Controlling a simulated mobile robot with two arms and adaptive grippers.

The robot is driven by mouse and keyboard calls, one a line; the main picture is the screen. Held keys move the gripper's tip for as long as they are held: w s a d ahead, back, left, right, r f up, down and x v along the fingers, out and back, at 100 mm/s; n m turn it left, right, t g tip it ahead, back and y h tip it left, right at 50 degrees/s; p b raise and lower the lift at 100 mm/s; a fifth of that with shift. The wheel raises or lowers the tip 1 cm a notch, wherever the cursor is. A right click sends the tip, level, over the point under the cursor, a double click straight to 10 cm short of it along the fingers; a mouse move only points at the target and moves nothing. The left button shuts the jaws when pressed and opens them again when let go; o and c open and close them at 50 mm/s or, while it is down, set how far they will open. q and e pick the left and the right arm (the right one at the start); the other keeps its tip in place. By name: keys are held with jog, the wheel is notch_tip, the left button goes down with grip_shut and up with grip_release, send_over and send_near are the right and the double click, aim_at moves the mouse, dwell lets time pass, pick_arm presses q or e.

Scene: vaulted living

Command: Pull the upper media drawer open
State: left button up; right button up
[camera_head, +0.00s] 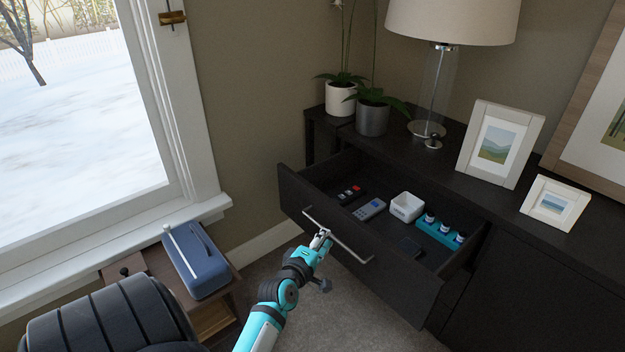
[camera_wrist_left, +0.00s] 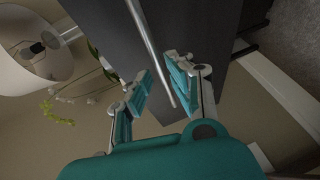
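The upper media drawer (camera_head: 355,235) is a dark drawer pulled well out of the black cabinet, with its inside showing. Its long silver bar handle (camera_head: 348,244) runs across the front. My left gripper (camera_head: 322,236) is at the left part of this handle. In the left wrist view the two teal fingers (camera_wrist_left: 160,83) stand apart, with the handle bar (camera_wrist_left: 153,50) between them, nearer the right finger. Contact with the bar cannot be told. The dark drawer front (camera_wrist_left: 190,35) lies beyond the fingers. My right gripper is in neither view.
A lamp (camera_head: 428,129), plants and picture frames stand on the cabinet (camera_head: 470,190). A small table with a blue box (camera_head: 197,262) is at left.

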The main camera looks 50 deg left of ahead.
pick_arm(q)
jog(key=v, duration=0.8)
